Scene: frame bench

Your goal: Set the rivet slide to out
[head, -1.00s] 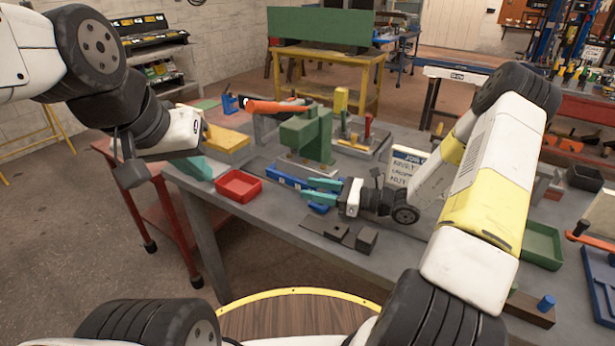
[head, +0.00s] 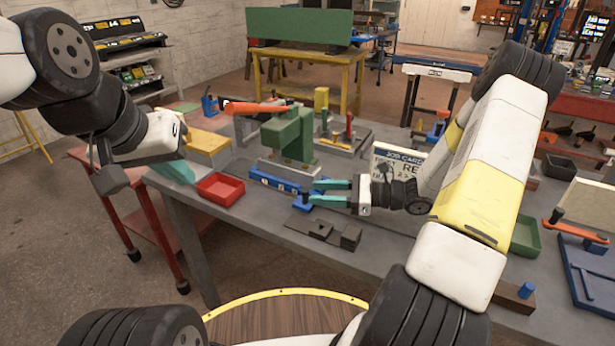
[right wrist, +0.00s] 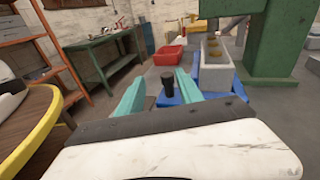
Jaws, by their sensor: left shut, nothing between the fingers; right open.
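The rivet slide is a blue rail (head: 268,181) at the foot of the green press (head: 288,137). A blue piece (head: 302,204) sits at its near right end. The right wrist view shows a black knob (right wrist: 168,84) standing on the blue piece between my teal fingers, and a pale block (right wrist: 216,66) with brass-coloured round spots farther along. My right gripper (head: 322,193) is open, its fingertips close to the blue piece. I cannot tell whether they touch it.
A red tray (head: 220,190) and a yellow box (head: 208,146) are left of the press. Dark blocks (head: 320,229) lie in front of the rail. A job card (head: 405,160) stands behind my right gripper.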

